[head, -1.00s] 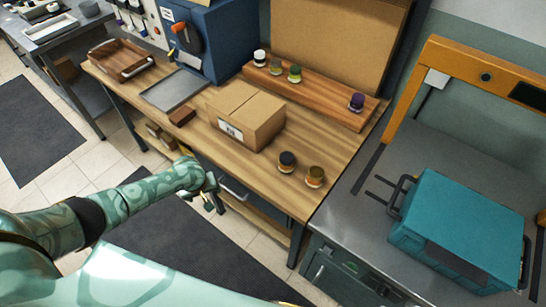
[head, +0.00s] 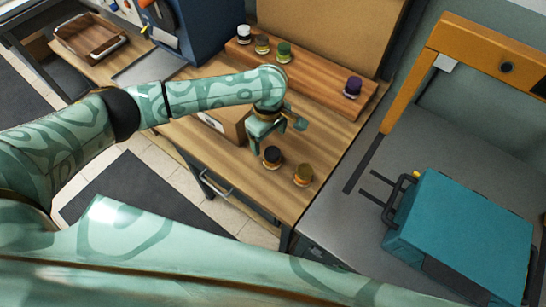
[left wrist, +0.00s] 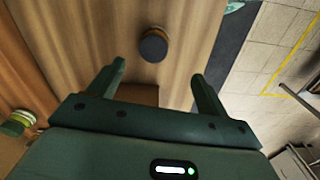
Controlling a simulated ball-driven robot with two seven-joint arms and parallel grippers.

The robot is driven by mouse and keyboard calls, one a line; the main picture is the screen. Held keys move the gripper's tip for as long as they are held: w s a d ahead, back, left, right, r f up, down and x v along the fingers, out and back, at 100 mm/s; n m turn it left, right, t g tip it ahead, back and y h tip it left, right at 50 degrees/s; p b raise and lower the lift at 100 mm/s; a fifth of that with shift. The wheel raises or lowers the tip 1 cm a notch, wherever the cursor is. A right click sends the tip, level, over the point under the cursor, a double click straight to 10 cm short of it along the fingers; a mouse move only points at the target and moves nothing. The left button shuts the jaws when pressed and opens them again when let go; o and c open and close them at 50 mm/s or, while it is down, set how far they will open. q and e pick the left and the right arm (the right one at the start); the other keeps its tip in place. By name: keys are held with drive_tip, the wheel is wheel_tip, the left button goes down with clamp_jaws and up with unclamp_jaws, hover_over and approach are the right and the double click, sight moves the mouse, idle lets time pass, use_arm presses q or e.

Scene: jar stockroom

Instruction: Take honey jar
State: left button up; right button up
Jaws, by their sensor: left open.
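Two jars stand upright near the wooden table's front right corner. One has a dark lid (head: 272,156), the other an olive-amber lid (head: 303,174). No label is readable, so I cannot tell which jar is honey. My left gripper (head: 276,136) is open and empty, just behind and above the dark-lidded jar in the head view. In the left wrist view the dark lid (left wrist: 154,46) lies ahead of the gap between the spread fingers (left wrist: 158,69), not clasped. My right gripper is not in view.
A raised wooden board (head: 325,93) carries jars with white (head: 244,33), olive (head: 262,44), green (head: 284,51) and purple (head: 352,87) lids. A cardboard box (head: 228,122) is partly hidden behind my left arm. A teal case (head: 460,235) stands on the grey surface at right.

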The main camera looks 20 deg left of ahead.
sight(272, 152)
use_arm(q)
drive_tip(key=f, duration=0.2)
drive_tip(key=w+f+b, duration=0.1)
drive_tip(key=f, duration=0.1)
drive_tip(key=f+b, duration=0.1)
drive_tip(key=f, duration=0.1)
drive_tip(key=shift+w+f, duration=0.25)
drive_tip(key=shift+w, duration=0.15)
drive_tip(key=shift+f, duration=0.15)
drive_tip(key=shift+s, duration=0.3)
drive_tip(key=f+b, duration=0.2)
drive_tip(key=f, duration=0.1)
drive_tip(key=f+b, duration=0.1)
drive_tip(key=f, duration=0.1)
drive_tip(key=shift+d+f+b, duration=0.1)
drive_tip(key=shift+d+b, duration=0.15)
drive_tip(key=shift+b, duration=0.05)
drive_tip(key=shift+s+r, duration=0.1)
drive_tip(key=shift+r, duration=0.1)
drive_tip(key=shift+c, duration=1)
drive_tip(key=c, duration=1)
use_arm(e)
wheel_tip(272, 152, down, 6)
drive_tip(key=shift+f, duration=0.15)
use_arm(q)
drive_tip(key=shift+c, duration=0.2)
